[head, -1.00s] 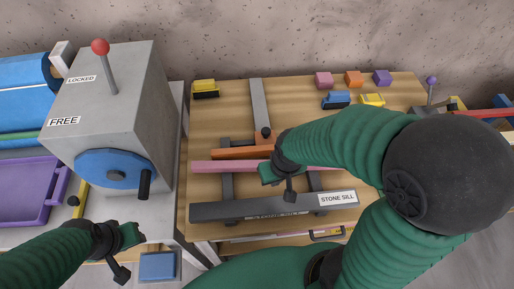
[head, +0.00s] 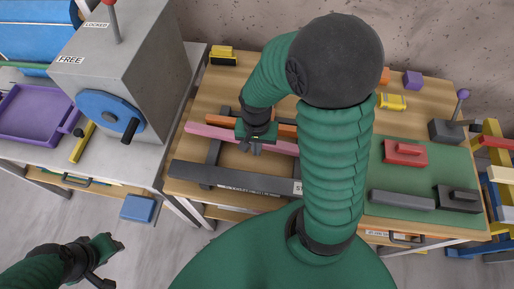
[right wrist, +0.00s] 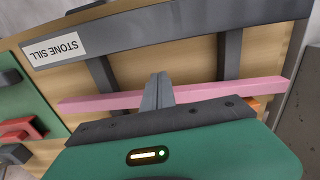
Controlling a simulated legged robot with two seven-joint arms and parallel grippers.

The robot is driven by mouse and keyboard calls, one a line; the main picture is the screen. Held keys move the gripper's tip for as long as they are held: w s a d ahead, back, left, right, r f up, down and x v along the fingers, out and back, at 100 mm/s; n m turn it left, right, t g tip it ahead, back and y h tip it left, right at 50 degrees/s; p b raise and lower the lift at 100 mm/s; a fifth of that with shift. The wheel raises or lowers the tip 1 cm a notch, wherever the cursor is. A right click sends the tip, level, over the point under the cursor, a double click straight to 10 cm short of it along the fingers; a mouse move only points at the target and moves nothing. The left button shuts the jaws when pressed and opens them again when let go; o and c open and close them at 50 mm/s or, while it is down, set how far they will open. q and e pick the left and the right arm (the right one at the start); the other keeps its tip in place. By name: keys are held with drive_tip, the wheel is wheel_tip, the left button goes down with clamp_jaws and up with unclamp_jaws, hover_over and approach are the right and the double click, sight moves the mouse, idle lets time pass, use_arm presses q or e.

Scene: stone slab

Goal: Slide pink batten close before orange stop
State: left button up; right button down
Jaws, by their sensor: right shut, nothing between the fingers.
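The pink batten (head: 208,131) lies across two dark rails, behind the grey stone sill. It runs on to the right until my right arm covers it, and it also shows in the right wrist view (right wrist: 220,89). The orange stop (head: 287,130) lies just behind the batten, partly hidden by my right gripper. My right gripper (head: 250,149) is shut and empty, its fingers crossing over the batten in the picture; whether they touch it I cannot tell. In the right wrist view the fingertips (right wrist: 158,82) point toward the sill. My left gripper (head: 103,262) hangs over the floor, away from the batten.
The stone sill (head: 205,176) spans the table's front. To the right a green mat (head: 390,152) holds a red block (head: 405,152) and dark blocks. A grey box with a blue handwheel (head: 107,112) stands at left. My right arm covers the table's middle.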

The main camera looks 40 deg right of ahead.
wheel_tip(320, 180, down, 8)
drive_tip(key=shift+r+b, duration=0.1)
drive_tip(key=shift+b, duration=0.3)
drive_tip(key=w+d, duration=0.1)
drive_tip(key=w+d+p, duration=0.1)
drive_tip(key=d, duration=0.1)
drive_tip(key=shift+w+d, duration=0.15)
drive_tip(key=shift+d, duration=0.1)
drive_tip(key=shift+w+d, duration=0.15)
drive_tip(key=shift+a, duration=0.35)
drive_tip(key=shift+w+d, duration=0.55)
drive_tip(key=shift+d, duration=0.1)
drive_tip(key=shift+w+d, duration=0.15)
drive_tip(key=shift+d, duration=0.3)
